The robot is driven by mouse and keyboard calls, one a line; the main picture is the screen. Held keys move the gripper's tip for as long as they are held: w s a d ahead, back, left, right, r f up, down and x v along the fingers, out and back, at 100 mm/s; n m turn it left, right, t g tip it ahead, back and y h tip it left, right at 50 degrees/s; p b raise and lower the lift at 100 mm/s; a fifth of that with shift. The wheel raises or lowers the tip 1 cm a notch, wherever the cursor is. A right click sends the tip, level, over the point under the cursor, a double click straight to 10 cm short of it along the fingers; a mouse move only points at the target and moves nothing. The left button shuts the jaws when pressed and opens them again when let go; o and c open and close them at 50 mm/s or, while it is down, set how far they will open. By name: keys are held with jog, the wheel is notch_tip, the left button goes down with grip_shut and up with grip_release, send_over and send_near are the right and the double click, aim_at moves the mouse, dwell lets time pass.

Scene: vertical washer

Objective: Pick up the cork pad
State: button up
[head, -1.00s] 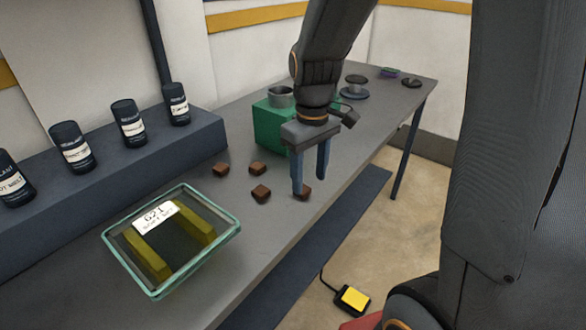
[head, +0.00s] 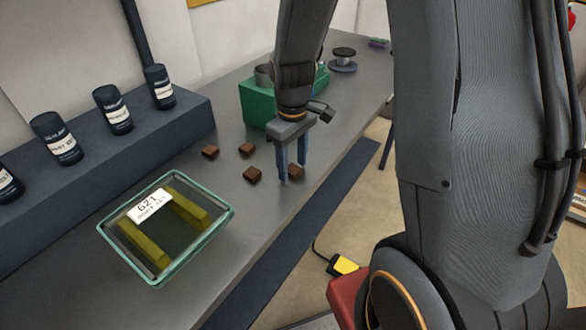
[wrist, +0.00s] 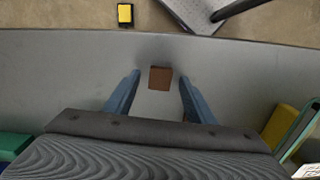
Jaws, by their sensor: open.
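Several small brown blocks, which look like cork pads, lie on the grey table. One cork pad (head: 296,171) is near the table's front edge. It also shows in the wrist view (wrist: 160,79), centred between the fingertips with a gap on each side. My gripper (head: 292,173) points down with its two blue fingers spread on either side of this pad. In the wrist view my gripper (wrist: 159,77) is open and empty. The fingers partly hide the pad in the head view. I cannot tell the exact height of the fingertips above the table.
Other brown blocks (head: 252,174) lie to the left. A glass tray (head: 166,283) with yellow bars and a label stands front left. A green box (head: 258,104) is behind my gripper. Dark bottles (head: 113,110) line a raised ledge. A yellow pedal (head: 343,265) is on the floor.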

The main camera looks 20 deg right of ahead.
jog(key=shift+f, duration=0.15)
jog(key=c, duration=1.1)
